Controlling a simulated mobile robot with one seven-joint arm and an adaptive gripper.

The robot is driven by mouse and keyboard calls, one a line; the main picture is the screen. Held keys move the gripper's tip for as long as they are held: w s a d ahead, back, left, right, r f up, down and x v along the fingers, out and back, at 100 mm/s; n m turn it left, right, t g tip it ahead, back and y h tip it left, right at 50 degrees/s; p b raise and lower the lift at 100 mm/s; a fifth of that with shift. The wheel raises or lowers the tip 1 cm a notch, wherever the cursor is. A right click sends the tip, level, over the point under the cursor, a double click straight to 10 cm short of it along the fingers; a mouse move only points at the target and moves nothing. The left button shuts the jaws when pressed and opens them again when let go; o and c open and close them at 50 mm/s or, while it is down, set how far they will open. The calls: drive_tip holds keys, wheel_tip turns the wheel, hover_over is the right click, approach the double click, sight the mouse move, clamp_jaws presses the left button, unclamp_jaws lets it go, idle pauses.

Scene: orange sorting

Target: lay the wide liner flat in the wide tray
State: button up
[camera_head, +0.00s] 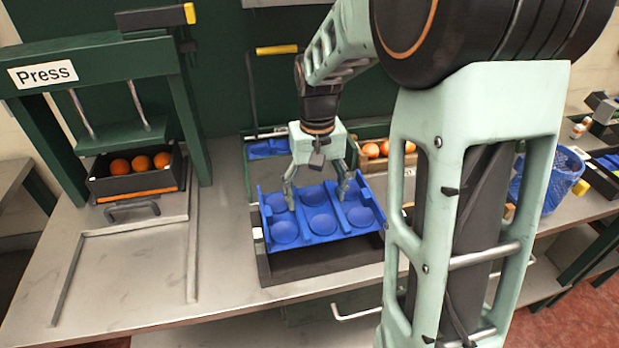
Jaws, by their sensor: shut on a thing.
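The wide liner is a blue sheet with round hollows (318,224). My gripper (316,194) is shut on it from above, its fingers at the liner's raised ribs. The liner is tilted and sits over the wide tray (322,265), a dark tray on the bench. The tray's front part shows below the liner's front edge. Most of the tray's inside is hidden by the liner, and I cannot tell whether the liner touches the tray.
A green press (100,85) stands at left with a black crate (132,183) of oranges under it. A wooden crate of oranges (384,150) is behind the liner. A blue basket (545,178) stands at right. The bench (225,285) is clear left of the tray.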

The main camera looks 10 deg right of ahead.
drive_tip(key=shift+s+f, duration=0.15)
drive_tip(key=shift+s, duration=0.05)
drive_tip(key=shift+f+b, duration=3.25)
drive_tip(key=shift+f, duration=1.1)
drive_tip(key=shift+f+b, duration=0.4)
drive_tip(key=shift+f, duration=0.2)
drive_tip(key=o, duration=1.3)
drive_tip(key=shift+c, duration=0.2)
drive_tip(key=shift+o, duration=1.2)
drive_tip(key=shift+r, duration=0.15)
drive_tip(key=shift+r+p, duration=3.15)
drive_tip(key=shift+r, duration=0.8)
